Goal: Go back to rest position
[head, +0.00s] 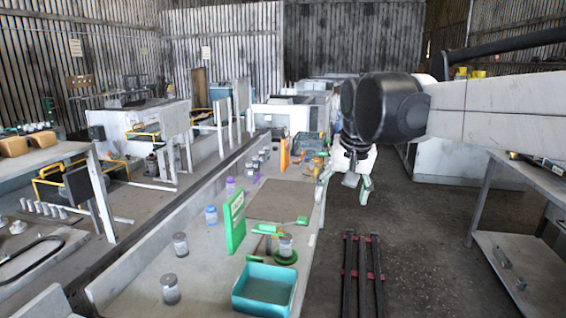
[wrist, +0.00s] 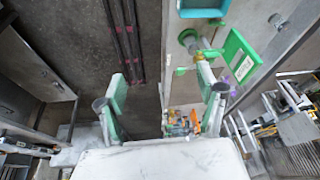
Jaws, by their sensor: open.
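My gripper (head: 345,187) hangs off the right edge of the long workbench (head: 265,200) in the head view, with its green-padded fingers pointing down over the floor side. In the wrist view my gripper (wrist: 167,98) has its two fingers spread wide apart with nothing between them. The gripper is open and empty. My arm reaches in from the right of the head view, and its dark round joint hides part of the background behind the gripper.
The workbench holds a teal bin (head: 264,289), a green upright panel (head: 234,222), a jar on a green base (head: 285,249) and several other jars. Dark rails (head: 363,275) lie on the floor right of it. A metal table (head: 520,262) stands at the right.

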